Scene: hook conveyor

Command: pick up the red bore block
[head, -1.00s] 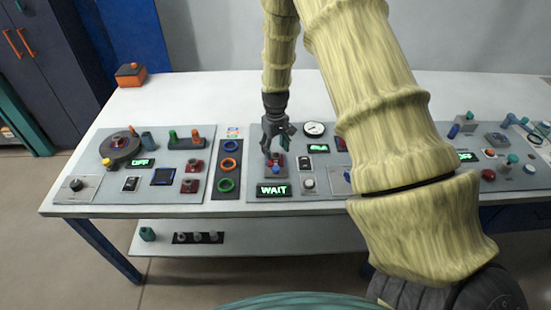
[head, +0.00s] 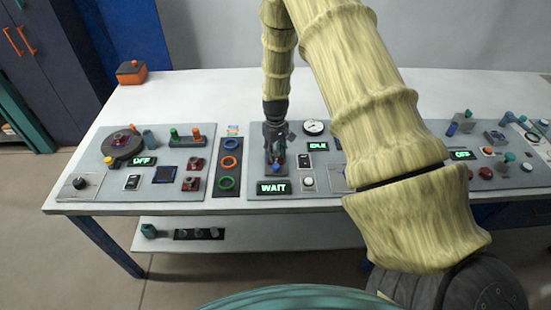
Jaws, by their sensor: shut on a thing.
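My gripper (head: 276,156) points down at the centre panel, over a small dark fixture plate (head: 276,173) just above the green WAIT display (head: 273,188). Its fingers are closed around the red bore block (head: 270,162), which is small and mostly hidden by them. A bit of blue shows low between the fingers. I cannot tell whether the block still touches the plate. Two other dark red blocks (head: 194,164) sit on the left panel.
A strip with blue, orange and green rings (head: 230,160) lies left of the gripper. A round gauge (head: 313,128) and a display reading IDLE (head: 318,146) stand right of it. My arm covers part of the panels. The table's back is mostly clear, with an orange box (head: 131,73) at left.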

